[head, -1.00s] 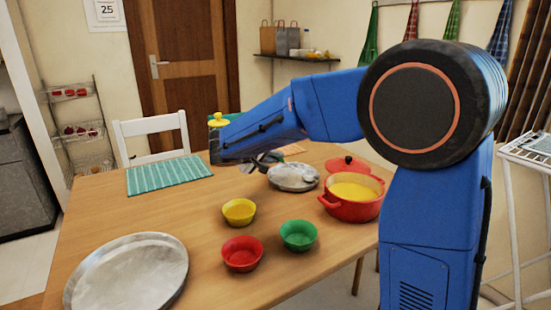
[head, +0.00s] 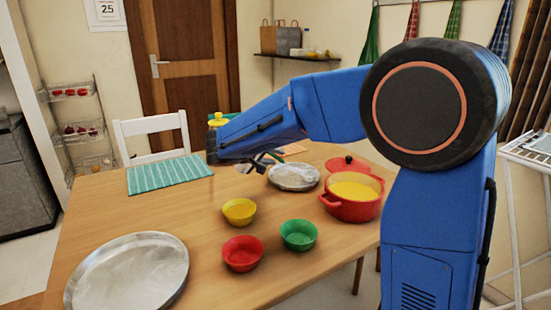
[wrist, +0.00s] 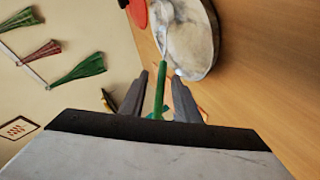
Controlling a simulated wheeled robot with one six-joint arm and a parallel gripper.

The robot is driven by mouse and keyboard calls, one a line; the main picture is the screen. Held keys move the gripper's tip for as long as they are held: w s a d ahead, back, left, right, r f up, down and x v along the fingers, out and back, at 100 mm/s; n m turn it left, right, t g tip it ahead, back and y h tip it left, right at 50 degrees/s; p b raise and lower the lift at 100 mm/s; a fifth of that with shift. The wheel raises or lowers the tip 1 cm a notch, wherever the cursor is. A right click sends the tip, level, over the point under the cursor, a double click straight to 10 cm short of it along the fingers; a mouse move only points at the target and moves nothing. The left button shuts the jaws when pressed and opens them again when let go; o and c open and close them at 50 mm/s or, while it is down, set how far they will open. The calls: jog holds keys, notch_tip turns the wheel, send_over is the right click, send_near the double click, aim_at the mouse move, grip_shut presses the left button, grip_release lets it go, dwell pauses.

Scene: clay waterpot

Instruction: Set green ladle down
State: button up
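The green ladle's handle (wrist: 159,92) lies between the two fingers of my gripper (wrist: 160,78) in the wrist view, with a narrow gap on each side. My gripper looks open around it. The ladle's pale metal end reaches over the round metal plate (wrist: 207,45); whether it rests on the plate is hard to tell. In the head view the plate (head: 305,186) is on the table behind the bowls, with my gripper (head: 262,163) at its left side. Only a small piece of the green handle shows there.
A red pot (head: 352,208) of yellow food stands right of the plate, with a red lid (head: 348,164) behind it. Yellow (head: 239,211), red (head: 242,253) and green (head: 298,235) bowls stand in front. A large tray (head: 128,272) is at the front left.

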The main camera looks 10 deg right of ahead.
jog(key=v, duration=1)
jog(key=shift+s+a+r, duration=0.2)
jog(key=shift+a, duration=0.05)
